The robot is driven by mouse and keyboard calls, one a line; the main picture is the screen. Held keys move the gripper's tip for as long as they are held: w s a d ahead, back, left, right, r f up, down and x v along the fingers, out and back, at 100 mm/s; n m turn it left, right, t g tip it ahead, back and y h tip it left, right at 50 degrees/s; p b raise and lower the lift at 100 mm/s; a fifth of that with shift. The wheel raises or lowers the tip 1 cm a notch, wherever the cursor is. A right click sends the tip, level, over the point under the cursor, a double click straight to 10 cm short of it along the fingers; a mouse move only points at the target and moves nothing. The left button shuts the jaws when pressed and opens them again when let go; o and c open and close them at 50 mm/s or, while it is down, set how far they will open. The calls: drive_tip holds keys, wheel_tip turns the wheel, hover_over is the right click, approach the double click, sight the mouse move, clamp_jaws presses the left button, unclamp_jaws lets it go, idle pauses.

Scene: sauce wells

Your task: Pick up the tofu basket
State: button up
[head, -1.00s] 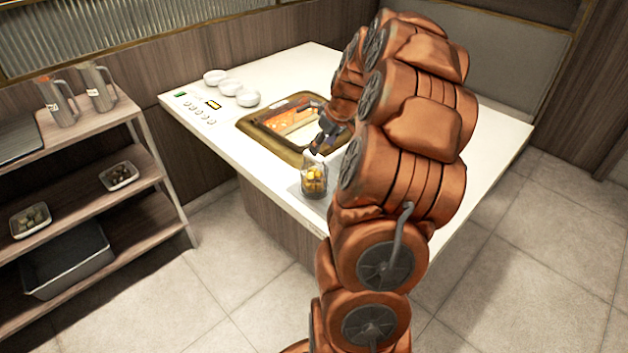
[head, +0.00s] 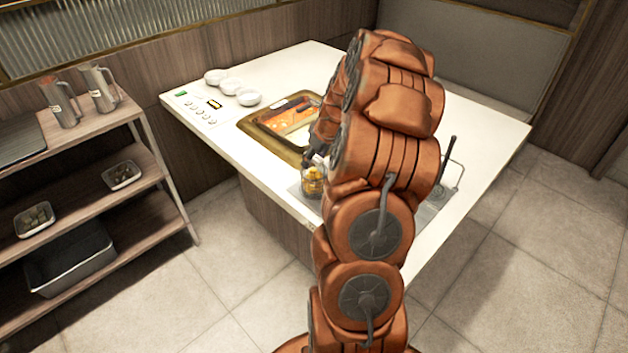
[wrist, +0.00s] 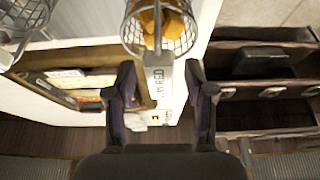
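The tofu basket is a small wire basket holding golden-yellow pieces; it stands at the near edge of the white counter in the head view (head: 311,187). In the wrist view the basket (wrist: 134,38) is at the top, cut off by the frame edge. My gripper (wrist: 161,82) is open, with one finger on each side of the tag and visible gaps. In the head view my gripper (head: 317,160) is just above the basket, mostly hidden by my arm.
A brass-rimmed sauce well (head: 256,133) is set in the counter beside the basket. Another wire basket (wrist: 25,18) shows at the wrist view's upper left. White bowls (head: 229,86) stand at the back. A shelf rack (head: 150,165) with jugs stands left, across a floor gap.

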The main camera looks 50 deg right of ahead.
clamp_jaws()
drive_tip(key=shift+r, duration=0.1)
idle(0.4)
